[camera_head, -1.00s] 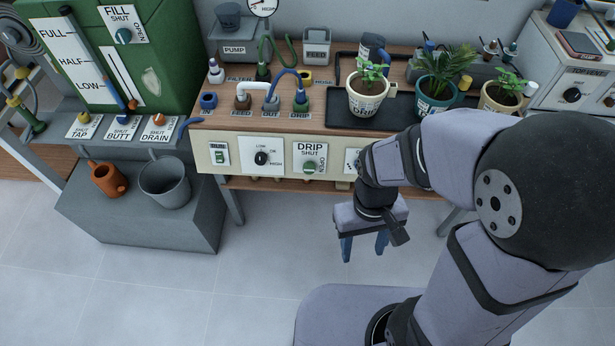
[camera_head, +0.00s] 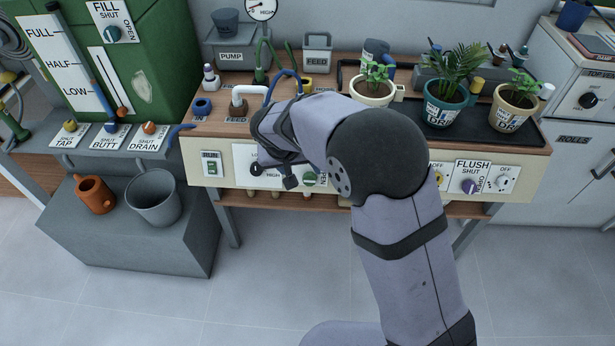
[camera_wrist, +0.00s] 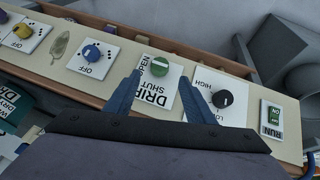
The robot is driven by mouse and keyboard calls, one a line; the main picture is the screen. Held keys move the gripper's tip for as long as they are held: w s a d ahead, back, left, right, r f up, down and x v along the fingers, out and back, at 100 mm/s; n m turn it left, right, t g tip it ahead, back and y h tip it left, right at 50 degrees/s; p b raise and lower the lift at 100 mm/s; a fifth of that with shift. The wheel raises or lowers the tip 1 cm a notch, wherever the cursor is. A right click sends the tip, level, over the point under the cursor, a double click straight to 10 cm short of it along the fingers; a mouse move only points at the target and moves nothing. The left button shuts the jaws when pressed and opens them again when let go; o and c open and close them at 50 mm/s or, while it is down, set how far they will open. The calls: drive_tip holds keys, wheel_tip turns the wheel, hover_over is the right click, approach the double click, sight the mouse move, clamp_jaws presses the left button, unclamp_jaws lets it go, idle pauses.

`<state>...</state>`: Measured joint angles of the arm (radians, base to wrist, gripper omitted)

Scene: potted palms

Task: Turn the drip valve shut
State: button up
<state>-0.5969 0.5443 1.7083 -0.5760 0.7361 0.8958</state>
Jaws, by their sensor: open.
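The drip valve is a green round knob (camera_wrist: 159,67) on a white plate marked DRIP, SHUT and OPEN, upside down in the wrist view. A pale stripe on the knob runs roughly sideways, towards the word OPEN. My gripper (camera_wrist: 160,79) is open, with its two blue fingers apart on either side of the DRIP plate. The tips are near the knob, and I cannot tell whether they touch it. In the head view the knob (camera_head: 310,179) is partly hidden by my arm, which also covers most of the gripper.
A dark LOW/HIGH knob (camera_wrist: 222,98) sits close beside one finger. A blue OFF knob (camera_wrist: 92,51) and a green RUN switch (camera_wrist: 273,113) are farther along the panel. A purple FLUSH knob (camera_head: 469,186) is at the right. Potted plants (camera_head: 445,105) stand on the bench above.

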sight(308, 178)
drive_tip(key=shift+f+m, duration=0.1)
drive_tip(key=shift+m, duration=0.2)
drive_tip(key=shift+x, duration=3.6)
drive_tip(key=c, duration=1.1)
